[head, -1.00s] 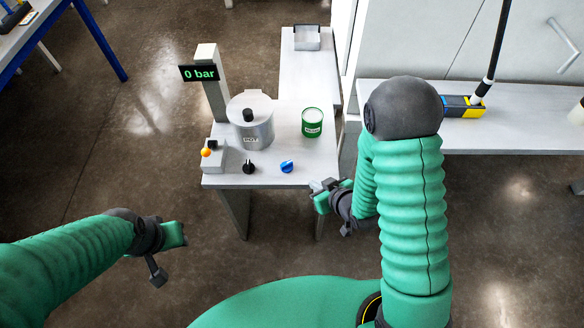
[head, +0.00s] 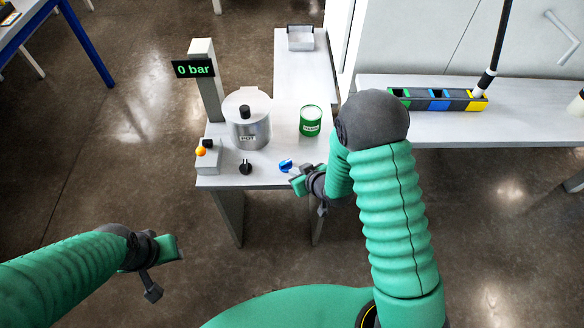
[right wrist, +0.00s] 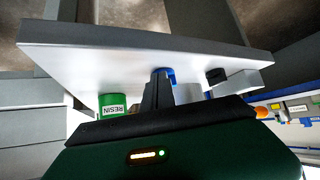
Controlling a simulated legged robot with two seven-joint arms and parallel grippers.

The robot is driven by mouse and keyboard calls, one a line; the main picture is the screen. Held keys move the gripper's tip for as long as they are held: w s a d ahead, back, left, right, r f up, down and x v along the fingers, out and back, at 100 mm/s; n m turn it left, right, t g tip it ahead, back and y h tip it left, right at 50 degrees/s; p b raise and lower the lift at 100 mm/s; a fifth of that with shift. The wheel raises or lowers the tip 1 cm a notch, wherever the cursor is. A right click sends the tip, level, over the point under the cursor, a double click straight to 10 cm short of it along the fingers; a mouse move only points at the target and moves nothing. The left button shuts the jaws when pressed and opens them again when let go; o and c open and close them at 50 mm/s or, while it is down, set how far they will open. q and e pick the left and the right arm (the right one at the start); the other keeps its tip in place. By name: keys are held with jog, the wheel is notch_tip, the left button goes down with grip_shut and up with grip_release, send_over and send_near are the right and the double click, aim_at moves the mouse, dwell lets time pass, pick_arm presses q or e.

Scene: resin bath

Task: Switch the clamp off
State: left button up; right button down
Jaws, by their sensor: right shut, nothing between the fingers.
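No part in view is labelled as the clamp. On the pot's table, a blue knob (head: 286,165) and a black knob (head: 245,168) sit near the front edge. A grey box with an orange button (head: 200,151) stands at the left. My right gripper (head: 296,172) is shut and empty, close beside the blue knob. In the right wrist view its dark fingers (right wrist: 157,92) partly cover the blue knob (right wrist: 164,73); I cannot tell whether they touch. The black knob (right wrist: 215,76) lies to the right there. My left gripper (head: 163,262) hangs left of the table, its jaws unclear.
A lidded pot (head: 249,122) and a green resin can (head: 311,121) stand on the table (head: 212,181). A post carries a display (head: 193,69) reading 0 bar. A bench (head: 520,128) at right bears a holder with coloured slots (head: 462,100).

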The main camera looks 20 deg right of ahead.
jog(key=shift+w+a+r, duration=0.1)
jog(key=shift+w+a, duration=0.05)
jog(key=shift+w, duration=0.85)
jog(key=shift+w+d, duration=0.2)
jog(key=shift+d, duration=0.35)
jog(key=shift+a, duration=0.35)
jog(key=shift+n+p, duration=0.3)
jog(key=shift+p, duration=0.05)
jog(key=shift+w+d+n+y, duration=0.1)
jog(key=shift+d+n+y, duration=0.2)
jog(key=shift+d+y, duration=0.15)
pick_arm(q)
jog(key=shift+s+d+r, duration=0.1)
jog(key=shift+d+r, duration=0.65)
jog(key=shift+r, duration=0.1)
